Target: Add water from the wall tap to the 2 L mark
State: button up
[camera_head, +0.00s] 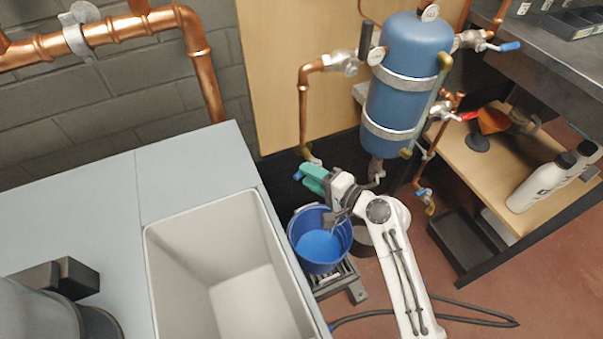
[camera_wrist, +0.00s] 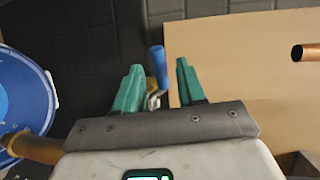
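I cannot read any litre mark. The wall tap's blue lever (camera_wrist: 158,66) stands between my gripper's teal fingers in the wrist view, with a gap on each side. Its brass spout (camera_wrist: 34,147) reaches over the bucket's rim in that view. My gripper (camera_wrist: 158,84) is open; in the head view (camera_head: 312,178) it is above the bucket, hiding much of the tap.
A blue tank (camera_head: 410,60) with copper pipes and valves stands behind my arm. A grey sink basin (camera_head: 215,265) is left of the bucket. A wooden shelf (camera_head: 480,160) with white bottles (camera_head: 540,183) is at right. A dark hose (camera_head: 460,318) lies on the floor.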

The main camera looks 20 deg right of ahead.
jog(key=shift+x, duration=1.65)
jog(key=shift+c, duration=0.5)
grip_shut()
